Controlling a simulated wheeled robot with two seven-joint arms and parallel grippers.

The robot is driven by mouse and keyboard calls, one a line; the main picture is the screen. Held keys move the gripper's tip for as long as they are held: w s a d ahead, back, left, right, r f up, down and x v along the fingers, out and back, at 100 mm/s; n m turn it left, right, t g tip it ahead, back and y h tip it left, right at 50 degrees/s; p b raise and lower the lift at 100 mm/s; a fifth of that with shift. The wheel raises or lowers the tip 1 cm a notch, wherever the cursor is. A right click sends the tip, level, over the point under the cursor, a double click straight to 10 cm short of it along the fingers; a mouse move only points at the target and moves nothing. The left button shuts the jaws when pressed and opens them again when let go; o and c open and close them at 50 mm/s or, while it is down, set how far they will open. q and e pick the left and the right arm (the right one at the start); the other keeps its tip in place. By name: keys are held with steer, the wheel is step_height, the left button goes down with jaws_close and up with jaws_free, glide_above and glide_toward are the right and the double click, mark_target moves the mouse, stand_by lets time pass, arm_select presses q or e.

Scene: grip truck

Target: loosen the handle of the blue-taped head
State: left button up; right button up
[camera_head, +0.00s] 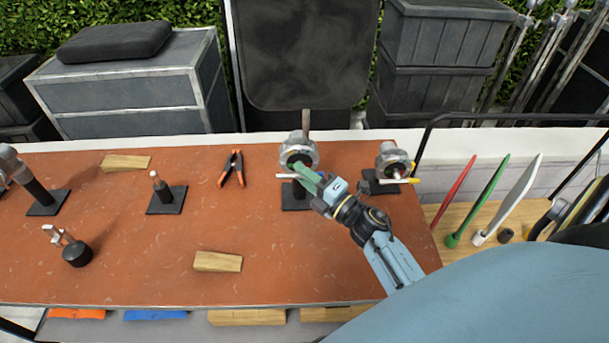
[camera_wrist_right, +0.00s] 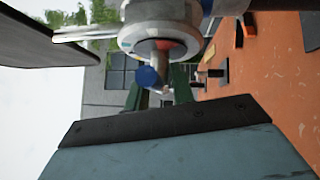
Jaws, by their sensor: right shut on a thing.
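A silver round grip head (camera_head: 299,149) stands on a black base plate (camera_head: 296,197) right of the table's middle, with a rod rising from it. Its thin silver handle (camera_head: 286,176) sticks out left below the head. My right gripper (camera_head: 308,178), with green fingers, is shut on this handle just under the head. In the right wrist view the head (camera_wrist_right: 165,35) fills the top, and a blue round end (camera_wrist_right: 147,77) shows below it, near my green fingers (camera_wrist_right: 183,80). The fingers partly hide the handle. My left gripper is not in view.
A second silver head (camera_head: 391,155) with a yellow-tipped handle stands close on the right. An orange-tipped clamp (camera_head: 232,168), wooden wedges (camera_head: 217,261) and smaller stands (camera_head: 166,200) lie to the left. A dark panel (camera_head: 305,50) rises behind.

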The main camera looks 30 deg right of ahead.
steer(key=shift+a+f+m+t+h+b, duration=0.2)
steer(key=shift+m+t+b, duration=0.45)
steer(key=shift+b, duration=0.85)
steer(key=shift+d+f+m+t+h+b, duration=0.1)
steer(key=shift+f+m+t+b, duration=0.4)
steer(key=shift+b, duration=1)
steer(key=shift+r+m+t+b, duration=0.35)
steer(key=shift+m+b, duration=0.1)
steer(key=shift+m, duration=0.3)
steer(key=o, duration=0.9)
steer(key=shift+r, duration=0.1)
steer(key=b+v, duration=0.2)
steer(key=v, duration=1.1)
steer(key=shift+s+b, duration=0.2)
steer(key=shift+b, duration=0.15)
